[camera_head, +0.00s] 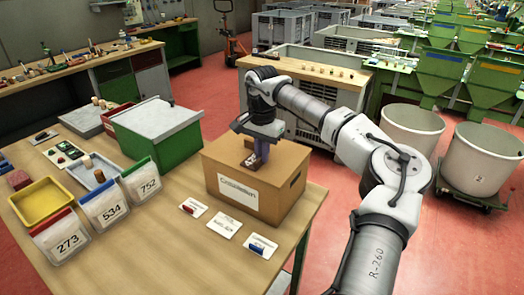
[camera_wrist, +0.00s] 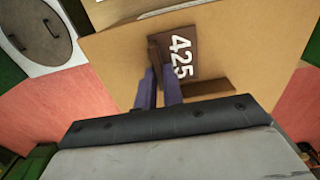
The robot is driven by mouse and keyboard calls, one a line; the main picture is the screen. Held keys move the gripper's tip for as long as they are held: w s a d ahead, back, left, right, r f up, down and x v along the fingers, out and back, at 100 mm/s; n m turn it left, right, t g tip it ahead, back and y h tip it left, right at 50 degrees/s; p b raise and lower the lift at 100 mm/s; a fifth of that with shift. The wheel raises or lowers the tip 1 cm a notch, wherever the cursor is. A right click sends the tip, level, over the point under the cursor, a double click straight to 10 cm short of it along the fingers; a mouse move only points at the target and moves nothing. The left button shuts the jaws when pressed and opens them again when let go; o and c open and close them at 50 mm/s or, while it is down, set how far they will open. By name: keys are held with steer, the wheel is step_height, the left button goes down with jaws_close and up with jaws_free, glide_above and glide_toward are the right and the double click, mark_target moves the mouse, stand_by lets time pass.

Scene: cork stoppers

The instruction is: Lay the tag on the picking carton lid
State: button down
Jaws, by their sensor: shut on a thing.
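The picking carton is a brown cardboard box (camera_head: 286,196) with a white printed label (camera_head: 238,191) on its front, standing on the wooden table. My gripper (camera_head: 255,165) is at its lid, pointing down. In the wrist view my gripper (camera_wrist: 160,88) is shut on a dark brown tag (camera_wrist: 185,70) with the white number 425. The tag is over the tan lid (camera_wrist: 240,45), near a dark slot or shadow. I cannot tell whether the tag touches the lid. In the head view the tag is mostly hidden by the fingers.
Small cards (camera_head: 224,226) lie in front of the carton. A green box with a grey lid (camera_head: 155,124) stands to its left. Large white tubs (camera_head: 470,160) stand on the floor at right.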

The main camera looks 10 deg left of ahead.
steer(key=shift+f, duration=0.15)
steer(key=c, duration=1.5)
jaws_free()
step_height(320, 180, up, 12)
steer(key=b, duration=0.3)
steer(key=shift+r, duration=0.2)
